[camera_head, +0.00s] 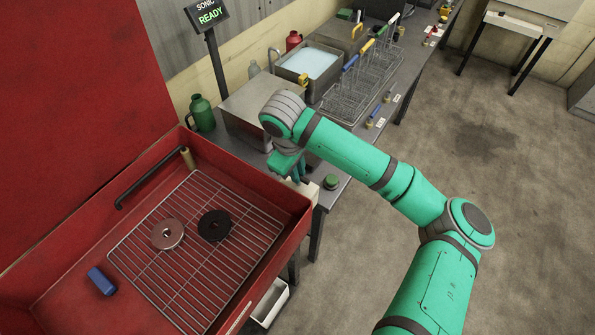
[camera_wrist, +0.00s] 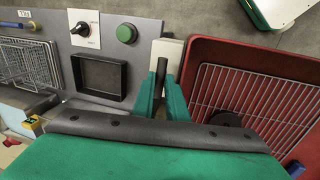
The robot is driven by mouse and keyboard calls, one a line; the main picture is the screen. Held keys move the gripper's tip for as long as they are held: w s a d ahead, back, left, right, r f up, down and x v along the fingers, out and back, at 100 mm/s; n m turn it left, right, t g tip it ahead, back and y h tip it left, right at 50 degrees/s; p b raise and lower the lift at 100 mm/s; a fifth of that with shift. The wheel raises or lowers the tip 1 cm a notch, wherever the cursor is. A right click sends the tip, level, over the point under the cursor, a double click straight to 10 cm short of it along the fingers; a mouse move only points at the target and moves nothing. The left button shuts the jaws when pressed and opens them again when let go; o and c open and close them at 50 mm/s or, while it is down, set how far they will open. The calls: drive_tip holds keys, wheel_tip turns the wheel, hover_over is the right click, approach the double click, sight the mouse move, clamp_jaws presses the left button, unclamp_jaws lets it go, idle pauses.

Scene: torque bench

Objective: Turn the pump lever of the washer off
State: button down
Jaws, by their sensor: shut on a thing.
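The washer is a red open tub (camera_head: 265,262) with a raised red lid (camera_head: 70,110) at the left of the head view; its red rim (camera_wrist: 185,75) is at the right in the wrist view. The pump lever (camera_wrist: 161,68) is a dark bar on a pale box (camera_wrist: 170,48) beside the tub. My gripper (camera_wrist: 161,88) has its two green fingers shut on the lever, one on each side. In the head view my gripper (camera_head: 300,174) is at the tub's far right corner, and my arm hides most of the lever. The lever's on or off marks cannot be made out.
A blue block (camera_head: 101,281) lies at left. A knob (camera_wrist: 80,28), green button (camera_wrist: 127,33) and black frame (camera_wrist: 98,98) sit close to my gripper.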

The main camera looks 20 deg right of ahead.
idle(0.3)
drive_tip(key=c, duration=1.8)
unclamp_jaws()
drive_tip(key=shift+o, duration=0.2)
wheel_tip(320, 180, up, 10)
drive_tip(key=s+a, duration=0.1)
drive_tip(key=shift+s+a+r, duration=0.15)
drive_tip(key=shift+a+r, duration=0.1)
drive_tip(key=shift+a, duration=0.1)
